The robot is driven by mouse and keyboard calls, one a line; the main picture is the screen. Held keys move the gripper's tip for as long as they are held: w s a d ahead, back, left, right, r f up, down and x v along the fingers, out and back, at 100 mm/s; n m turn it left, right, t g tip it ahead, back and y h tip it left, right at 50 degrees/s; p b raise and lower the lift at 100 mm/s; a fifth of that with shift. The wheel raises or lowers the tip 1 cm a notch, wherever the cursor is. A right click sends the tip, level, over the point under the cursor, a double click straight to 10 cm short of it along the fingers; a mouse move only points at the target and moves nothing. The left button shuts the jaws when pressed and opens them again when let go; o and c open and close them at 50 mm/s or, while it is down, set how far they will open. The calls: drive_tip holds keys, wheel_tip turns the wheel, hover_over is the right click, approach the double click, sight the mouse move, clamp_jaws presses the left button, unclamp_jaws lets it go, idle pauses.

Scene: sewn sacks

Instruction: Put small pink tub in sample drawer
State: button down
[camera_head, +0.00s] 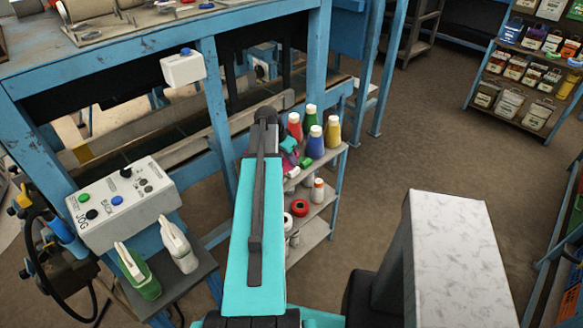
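A small pink item (289,160), likely the small pink tub, shows at the left end of the shelf unit's top, partly hidden by my teal arm. My gripper (293,153) seems to be at that spot, where small teal parts show right against the pink item. The parts are too small and too covered to tell whether the fingers are open or shut on it. I cannot make out a sample drawer in this view.
Red, blue, yellow and green bottles (315,142) stand close right of the pink item on the small shelf unit (318,208). A blue bench (150,52) rises behind. A control box (117,203) and spray bottles (180,246) are at left. Open floor (420,130) lies right.

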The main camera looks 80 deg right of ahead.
sight(292, 168)
drive_tip(key=shift+f+p, duration=0.4)
drive_tip(key=shift+f, duration=1.05)
drive_tip(key=shift+f, duration=0.2)
drive_tip(key=c, duration=2)
unclamp_jaws()
drive_tip(key=shift+r, duration=0.1)
drive_tip(key=shift+b+v, duration=1.4)
drive_tip(key=shift+v, duration=0.9)
drive_tip(key=shift+b+v, duration=1.1)
drive_tip(key=shift+v, duration=3.4)
drive_tip(key=shift+s+a, duration=0.1)
drive_tip(key=shift+s, duration=0.05)
drive_tip(key=shift+o, duration=0.4)
